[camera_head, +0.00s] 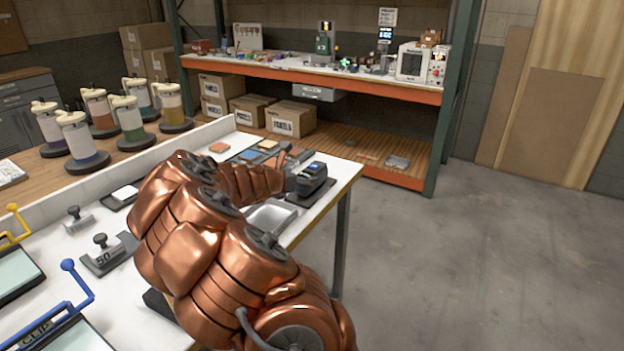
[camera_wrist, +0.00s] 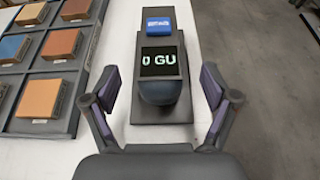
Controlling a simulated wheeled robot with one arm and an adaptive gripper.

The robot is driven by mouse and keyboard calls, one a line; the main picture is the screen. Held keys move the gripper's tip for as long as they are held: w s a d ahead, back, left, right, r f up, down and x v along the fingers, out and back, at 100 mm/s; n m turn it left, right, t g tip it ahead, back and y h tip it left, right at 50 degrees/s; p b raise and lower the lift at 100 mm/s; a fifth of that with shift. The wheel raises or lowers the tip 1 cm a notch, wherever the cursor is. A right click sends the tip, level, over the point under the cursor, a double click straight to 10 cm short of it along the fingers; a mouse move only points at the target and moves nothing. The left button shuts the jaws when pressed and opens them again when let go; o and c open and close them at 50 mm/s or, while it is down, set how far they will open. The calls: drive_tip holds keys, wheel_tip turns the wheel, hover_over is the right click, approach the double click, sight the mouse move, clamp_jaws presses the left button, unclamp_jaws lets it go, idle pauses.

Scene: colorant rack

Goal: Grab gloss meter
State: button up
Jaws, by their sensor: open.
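The gloss meter (camera_wrist: 160,85) is a dark grey device with a black screen reading "GU" and a blue label on its far part. It sits on a dark flat base on the white table, and it also shows in the head view (camera_head: 312,180) near the table's right edge. In the wrist view my gripper (camera_wrist: 162,90) is open, with one finger on each side of the meter's near rounded end. Gaps show between both fingers and the meter. In the head view my copper arm hides part of the table, and the gripper (camera_head: 291,182) is seen small beside the meter.
A dark tray of colored tiles (camera_wrist: 12,125) lies close to the left of the meter. A grey tray (camera_head: 270,217) lies nearer on the table. The table's right edge is close to the meter, with open floor beyond. A shelf rack (camera_head: 330,82) stands behind.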

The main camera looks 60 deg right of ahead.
sight(308, 176)
drive_tip(key=shift+x, duration=2.55)
drive_tip(key=shift+w, duration=0.1)
drive_tip(key=c, duration=1.5)
drive_tip(key=shift+r, duration=0.1)
